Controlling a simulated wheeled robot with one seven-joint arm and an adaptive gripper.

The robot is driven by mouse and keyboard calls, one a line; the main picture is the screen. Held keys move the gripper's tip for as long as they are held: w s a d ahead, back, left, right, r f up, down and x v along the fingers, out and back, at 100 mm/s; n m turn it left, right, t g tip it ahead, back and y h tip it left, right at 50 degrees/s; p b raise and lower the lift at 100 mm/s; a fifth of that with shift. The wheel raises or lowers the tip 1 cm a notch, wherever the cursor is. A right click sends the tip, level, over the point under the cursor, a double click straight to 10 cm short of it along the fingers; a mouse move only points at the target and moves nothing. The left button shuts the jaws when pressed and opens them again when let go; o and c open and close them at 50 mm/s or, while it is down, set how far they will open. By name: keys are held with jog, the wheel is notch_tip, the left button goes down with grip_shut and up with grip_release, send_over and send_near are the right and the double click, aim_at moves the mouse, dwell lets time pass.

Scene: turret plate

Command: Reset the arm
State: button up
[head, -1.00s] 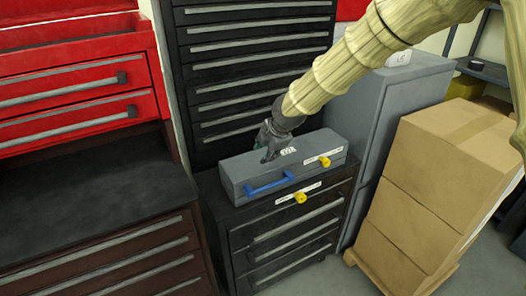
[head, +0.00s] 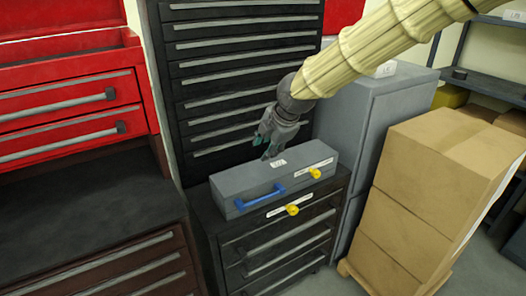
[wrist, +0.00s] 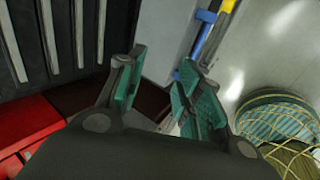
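My gripper (head: 267,146) hangs at the end of my pale, sleeved arm, just above the back of a grey box (head: 238,204) in the head view. No contact with the box is clear. In the wrist view, the two teal-padded fingers of my gripper (wrist: 160,90) stand apart with nothing between them. The box has a blue handle (head: 262,196) and a yellow knob (head: 315,173) on its front.
The box rests on a black drawer cabinet (head: 275,245) with another yellow knob (head: 292,210). A tall black drawer unit (head: 240,70) stands behind. Red drawers (head: 65,100) are at left; a grey cabinet (head: 370,120) and stacked cardboard boxes (head: 425,190) are at right.

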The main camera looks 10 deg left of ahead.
jog(key=shift+s+d+r, duration=0.1)
jog(key=shift+r, duration=0.1)
jog(key=s+d+f+m+g, duration=0.1)
jog(key=s+d+f+m, duration=0.35)
jog(key=f, duration=0.75)
jog(key=s+d+f+m+g, duration=0.1)
jog(key=s+d+f+m, duration=0.4)
jog(key=f, duration=0.6)
jog(key=s+d+f+m+g, duration=0.15)
jog(key=s+f+m, duration=0.25)
jog(key=s+f, duration=0.55)
jog(key=s+d+f+m+h, duration=0.2)
jog(key=s+d+f+m, duration=0.4)
jog(key=s, duration=0.6)
jog(key=s+d+f+m+g+h, duration=0.1)
jog(key=s+d+f+m+h, duration=0.1)
jog(key=s+d+f+m, duration=0.4)
jog(key=s+d+f, duration=0.5)
jog(key=s+d, duration=0.2)
jog(key=shift+f, duration=0.3)
jog(key=shift+m+g, duration=0.25)
